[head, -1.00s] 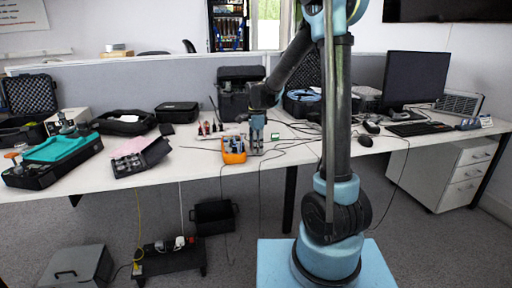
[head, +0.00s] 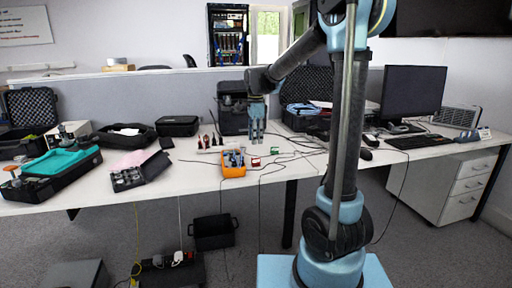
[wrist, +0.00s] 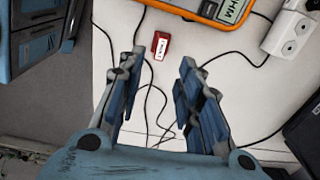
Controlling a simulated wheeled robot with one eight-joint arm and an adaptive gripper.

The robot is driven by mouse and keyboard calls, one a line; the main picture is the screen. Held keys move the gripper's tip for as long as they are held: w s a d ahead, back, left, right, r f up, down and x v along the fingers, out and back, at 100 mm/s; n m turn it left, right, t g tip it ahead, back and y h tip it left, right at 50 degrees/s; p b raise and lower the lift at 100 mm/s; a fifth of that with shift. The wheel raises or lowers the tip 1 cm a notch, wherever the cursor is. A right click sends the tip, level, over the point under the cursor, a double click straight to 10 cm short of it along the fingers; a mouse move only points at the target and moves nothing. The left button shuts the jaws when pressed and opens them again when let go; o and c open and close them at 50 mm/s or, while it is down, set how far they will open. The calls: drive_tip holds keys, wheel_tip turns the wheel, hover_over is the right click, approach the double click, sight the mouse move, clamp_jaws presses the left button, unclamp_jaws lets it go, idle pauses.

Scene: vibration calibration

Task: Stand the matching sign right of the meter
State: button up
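The orange meter (head: 233,170) sits on the white desk, and its edge shows at the top of the wrist view (wrist: 208,12). A small red sign with a white label (head: 255,162) is on the desk just right of the meter in the head view. In the wrist view the red sign (wrist: 160,46) lies beyond and between my fingertips. Its label is too small to read. A small green sign (head: 274,150) is farther right and back. My gripper (head: 257,138) is open and empty, above the desk and apart from the red sign; both fingers show in the wrist view (wrist: 160,64).
Black cables (wrist: 150,105) run across the desk around the red sign. A black case (head: 234,108) stands behind my gripper. A monitor (head: 413,92) and keyboard (head: 418,141) are at the right.

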drive_tip(key=s+d+n+t, duration=0.1)
drive_tip(key=s+d+n, duration=0.6)
drive_tip(key=s+d, duration=0.8)
drive_tip(key=s+d+f+n, duration=0.3)
drive_tip(key=s+f+n, duration=0.1)
drive_tip(key=s, duration=0.4)
drive_tip(key=s+d+f+n+t, duration=0.1)
drive_tip(key=s+d+f+n, duration=0.2)
drive_tip(key=s+f, duration=0.4)
drive_tip(key=shift+s+d+f+n, duration=0.2)
drive_tip(key=shift+s+n, duration=0.3)
drive_tip(key=shift+s, duration=0.4)
drive_tip(key=shift+w+f, duration=0.15)
drive_tip(key=shift+w, duration=0.3)
